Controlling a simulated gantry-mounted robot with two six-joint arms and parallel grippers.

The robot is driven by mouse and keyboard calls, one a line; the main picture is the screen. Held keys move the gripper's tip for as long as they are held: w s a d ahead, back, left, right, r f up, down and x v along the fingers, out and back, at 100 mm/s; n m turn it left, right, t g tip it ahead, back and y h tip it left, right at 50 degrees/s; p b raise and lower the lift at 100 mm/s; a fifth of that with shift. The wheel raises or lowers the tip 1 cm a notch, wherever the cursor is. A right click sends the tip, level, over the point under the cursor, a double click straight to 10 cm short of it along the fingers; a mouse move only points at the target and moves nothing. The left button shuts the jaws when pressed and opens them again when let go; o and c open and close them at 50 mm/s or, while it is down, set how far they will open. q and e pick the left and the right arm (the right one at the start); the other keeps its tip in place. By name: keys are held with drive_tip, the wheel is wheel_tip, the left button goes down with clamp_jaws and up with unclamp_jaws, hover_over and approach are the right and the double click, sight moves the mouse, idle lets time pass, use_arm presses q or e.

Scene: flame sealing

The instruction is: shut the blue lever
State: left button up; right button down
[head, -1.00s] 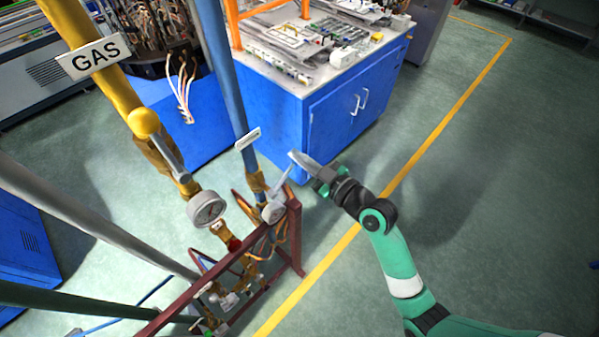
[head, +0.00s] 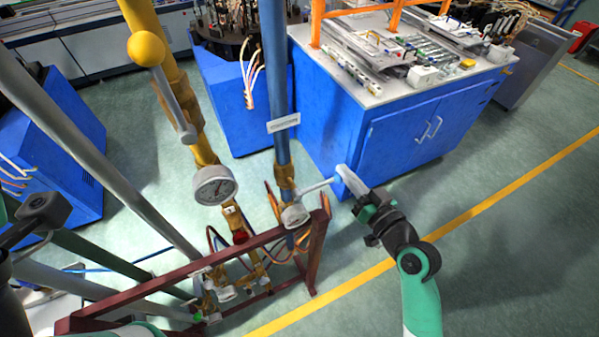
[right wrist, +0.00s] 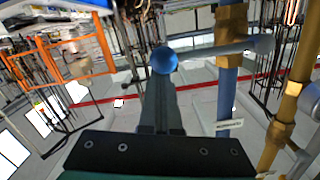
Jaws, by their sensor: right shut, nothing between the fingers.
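The blue pipe (head: 273,60) stands upright behind the dark red frame. Its grey lever (head: 318,187) sticks out to the right and slightly up from the valve (head: 294,213). In the right wrist view the lever (right wrist: 205,52) ends in a blue ball (right wrist: 165,60), right at the fingertips; in the head view my gripper hides this end. My right gripper (head: 347,177) is shut and empty, its fingertips at the lever's end. Its shut fingers (right wrist: 160,100) point at the ball; I cannot tell whether they touch it. My left gripper's fingers are not in view.
A yellow pipe (head: 192,115) with a yellow-ball lever (head: 146,48) and a gauge (head: 214,185) stand left of the blue pipe. The dark red frame (head: 318,245) is below. A blue cabinet (head: 400,140) stands behind; the floor at right is clear.

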idle(0.7)
drive_tip(key=r+p, duration=0.1)
drive_tip(key=w+r+p, duration=0.1)
drive_tip(key=r, duration=0.1)
drive_tip(key=shift+w+r, duration=0.15)
drive_tip(key=shift+r, duration=0.05)
drive_tip(key=v, duration=0.9)
drive_tip(key=shift+s+d+r, duration=0.2)
drive_tip(key=shift+s+d, duration=0.05)
